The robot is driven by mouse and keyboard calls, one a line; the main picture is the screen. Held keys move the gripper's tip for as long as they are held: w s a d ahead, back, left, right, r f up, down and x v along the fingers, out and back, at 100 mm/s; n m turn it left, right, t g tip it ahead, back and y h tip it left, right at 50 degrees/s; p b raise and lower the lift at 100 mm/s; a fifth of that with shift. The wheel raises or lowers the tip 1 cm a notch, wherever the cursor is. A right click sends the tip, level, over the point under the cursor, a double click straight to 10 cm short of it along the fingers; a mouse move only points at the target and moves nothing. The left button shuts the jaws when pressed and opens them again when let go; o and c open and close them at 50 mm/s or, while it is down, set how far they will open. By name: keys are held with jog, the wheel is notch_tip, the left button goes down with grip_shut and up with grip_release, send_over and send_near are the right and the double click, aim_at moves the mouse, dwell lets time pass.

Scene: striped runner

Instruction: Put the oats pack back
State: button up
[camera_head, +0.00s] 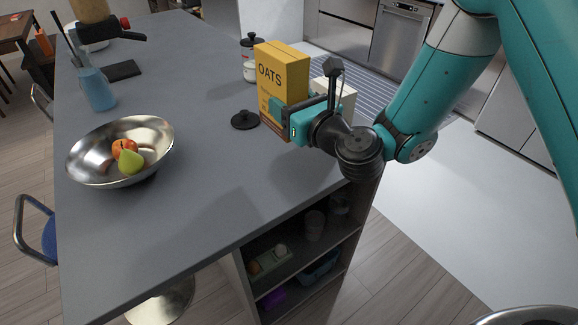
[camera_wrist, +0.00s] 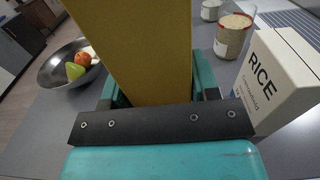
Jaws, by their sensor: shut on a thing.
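The oats pack (camera_head: 282,72) is a tall yellow box, upright over the right part of the grey counter, with its OATS label facing the head camera. My gripper (camera_head: 288,112) is shut on its lower part. In the wrist view the pack (camera_wrist: 140,45) stands between my gripper's teal fingers (camera_wrist: 157,85). I cannot tell whether its base touches the counter. A white RICE box (camera_wrist: 277,80) stands close to the right of the pack in the wrist view; in the head view it is mostly hidden behind my gripper.
An open jar (camera_wrist: 232,38) and a black lid (camera_head: 245,119) are near the pack. Jars (camera_head: 251,62) stand behind it. A metal bowl (camera_head: 88,166) with fruit is at left. Shelves (camera_head: 300,262) hold several things below. The counter's front middle (camera_head: 190,225) is clear.

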notch_tip(320, 180, down, 12)
jog(key=b, duration=1)
jog(key=shift+r, duration=0.2)
jog(key=shift+f, duration=0.15)
jog(key=o, duration=1.1)
